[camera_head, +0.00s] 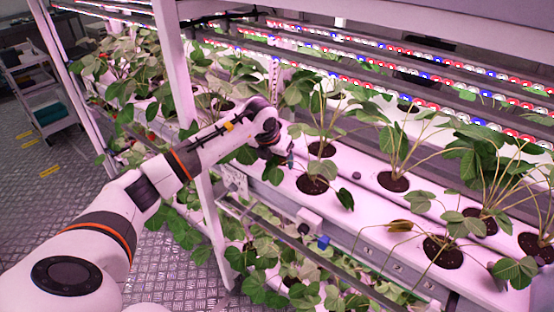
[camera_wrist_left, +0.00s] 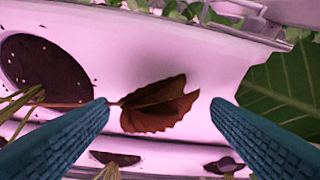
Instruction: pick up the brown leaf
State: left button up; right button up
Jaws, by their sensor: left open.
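The brown leaf (camera_wrist_left: 158,105) shows in the left wrist view, between the two blue fingers and beyond their tips. It is dry and red-brown, with a thin stalk running left toward a dark planting hole (camera_wrist_left: 45,72). My left gripper (camera_wrist_left: 160,108) is open, one finger on each side of the leaf in the picture; I cannot tell how far off the leaf is. In the head view my left arm reaches over the rack, and its gripper (camera_head: 284,160) is small and partly hidden among leaves. I cannot make out this leaf there. My right gripper is not in view.
A large green leaf (camera_wrist_left: 285,88) stands close to the right finger. White planting troughs (camera_head: 372,196) hold several berry plants. A yellow-brown drooping leaf (camera_head: 400,225) hangs farther right. A white rack post (camera_head: 180,75) stands beside my left arm.

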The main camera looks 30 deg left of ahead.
pick_arm(q)
jog(key=shift+w+f, duration=0.25)
jog(key=shift+f, duration=0.45)
jog(key=c, duration=0.9)
jog(key=shift+o, duration=0.2)
jog(key=shift+r, duration=0.2)
jog(key=shift+r+b, duration=0.25)
jog(key=shift+b, duration=0.05)
notch_tip(320, 180, up, 2)
jog(key=shift+r+b, duration=0.1)
jog(key=shift+b, duration=0.7)
jog(key=s+d+b, duration=0.1)
jog(key=s+b, duration=0.6)
jog(key=s, duration=1.1)
jog(key=shift+d+r, duration=0.15)
jog(key=shift+r, duration=0.05)
jog(key=shift+o, duration=0.5)
